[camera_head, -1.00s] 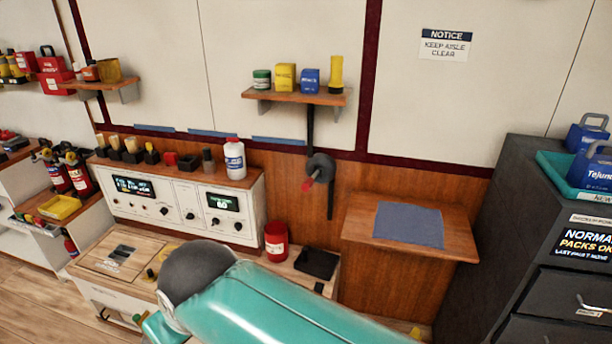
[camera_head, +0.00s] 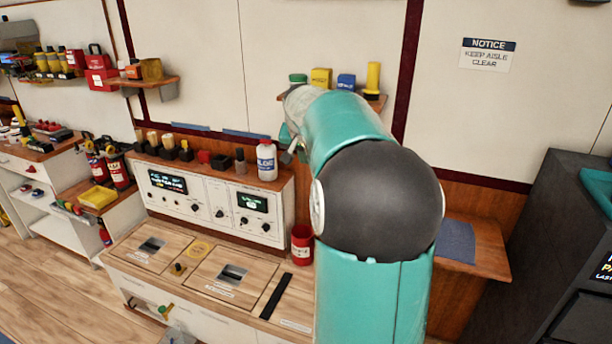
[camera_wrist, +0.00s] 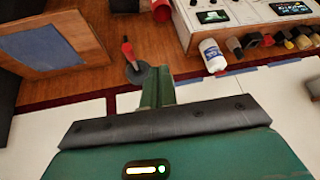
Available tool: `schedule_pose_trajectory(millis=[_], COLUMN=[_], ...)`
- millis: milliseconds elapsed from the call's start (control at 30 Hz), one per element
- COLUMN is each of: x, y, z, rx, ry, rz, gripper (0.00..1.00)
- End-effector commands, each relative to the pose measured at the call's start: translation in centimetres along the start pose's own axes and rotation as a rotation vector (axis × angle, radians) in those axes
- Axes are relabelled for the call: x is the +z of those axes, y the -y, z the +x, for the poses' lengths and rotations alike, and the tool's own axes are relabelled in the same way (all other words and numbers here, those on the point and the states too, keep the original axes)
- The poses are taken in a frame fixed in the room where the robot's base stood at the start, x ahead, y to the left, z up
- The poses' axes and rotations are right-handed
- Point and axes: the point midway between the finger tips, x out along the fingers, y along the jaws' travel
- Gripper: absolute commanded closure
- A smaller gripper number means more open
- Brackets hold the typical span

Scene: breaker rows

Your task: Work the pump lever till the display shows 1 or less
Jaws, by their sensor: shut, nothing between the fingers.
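The pump lever (camera_wrist: 128,50), a red-tipped handle on a dark round hub, is on the wall in the wrist view; my arm hides it in the head view. My gripper (camera_wrist: 158,88) is shut and empty, its fingers close beside the hub in the picture; I cannot tell whether they touch. The white panel (camera_head: 204,210) has a small right display (camera_head: 252,202) and a wider left display (camera_head: 167,182). Their figures are too small to read surely. The small display also shows in the wrist view (camera_wrist: 213,16).
A white bottle (camera_head: 267,160) stands on the panel top, near the lever's side. A red cup (camera_head: 302,245) stands on the bench below. A wooden ledge with a blue mat (camera_head: 456,240) is at right. A wall shelf (camera_head: 376,103) with containers is above.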

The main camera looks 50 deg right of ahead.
Motion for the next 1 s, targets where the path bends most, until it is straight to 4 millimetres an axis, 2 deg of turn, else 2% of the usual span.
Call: schedule_pose_trajectory(millis=[33,100,200,300,733,867,1000], x=[-2.1,-4.3,-6.2,-7.1,-7.2,-7.2,-7.2], y=[-2.8,-5.7,-8.7,-10.3,-10.6,-10.7,-10.8], z=[2.1,3.8,5.5,6.3,6.8,8.2,10.8], rx=[0.013,0.024,0.033,0.037,0.039,0.039,0.038], ry=[-0.001,-0.01,-0.021,-0.027,-0.027,-0.027,-0.025], rz=[0.068,0.139,0.211,0.246,0.252,0.252,0.252], gripper=[1.0,1.0,1.0,1.0,1.0,1.0,1.0])
